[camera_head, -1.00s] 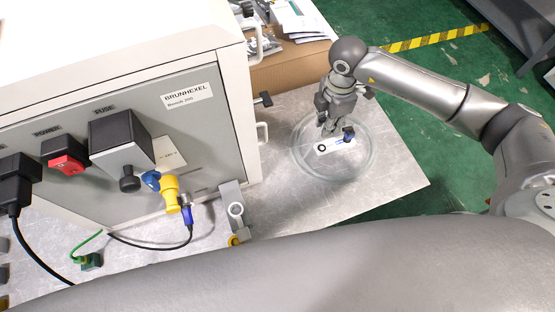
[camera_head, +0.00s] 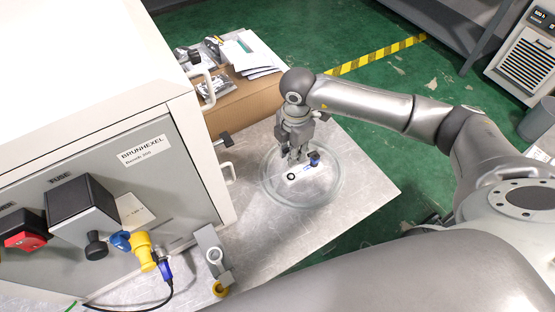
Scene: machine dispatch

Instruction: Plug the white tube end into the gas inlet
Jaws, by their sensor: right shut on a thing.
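A coiled clear tube (camera_head: 338,190) lies on the light grey table to the right of the machine. A white end piece (camera_head: 306,173) with a black ring and a blue part sits inside the coil. My right gripper (camera_head: 296,156) points down over the coil and is shut on the white tube end; its fingers hide part of the grip. On the machine (camera_head: 75,205) front are a blue fitting and a yellow fitting (camera_head: 142,252); I cannot tell whether either is the gas inlet. My left gripper is out of view.
A metal bracket with a ring (camera_head: 211,252) stands at the machine's front corner. A cardboard box (camera_head: 245,95) with papers is behind. A blue-ended cable (camera_head: 166,276) hangs at the front. The table right of the coil is clear.

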